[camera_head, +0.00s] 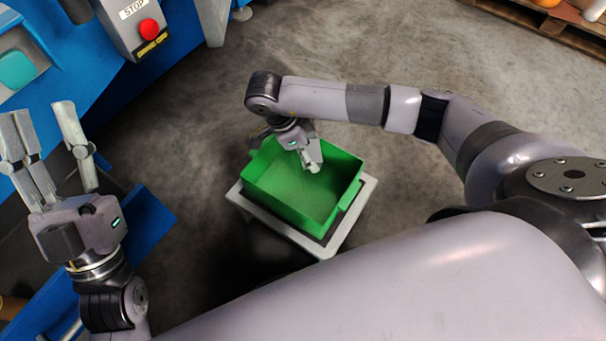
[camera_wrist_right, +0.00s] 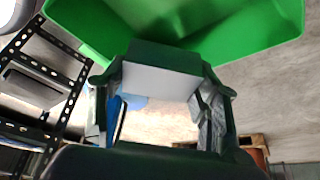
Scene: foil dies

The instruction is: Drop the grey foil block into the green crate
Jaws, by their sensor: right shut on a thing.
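The green crate (camera_head: 335,208) stands open on a low pale stand in the middle of the head view. Its green wall also fills the top of the right wrist view (camera_wrist_right: 245,25). My right gripper (camera_head: 311,162) points down over the crate's far part. It is shut on the grey foil block (camera_wrist_right: 160,80), which shows between the fingers in the right wrist view. In the head view the block is hard to make out at the fingertips. My left gripper (camera_head: 42,118) is open and empty at the left, away from the crate.
The low stand (camera_head: 325,249) sits on bare concrete floor. Blue machinery with a red stop button (camera_head: 149,29) is at the upper left. A wooden pallet (camera_head: 545,22) lies at the upper right. Dark perforated shelving (camera_wrist_right: 68,55) shows in the right wrist view.

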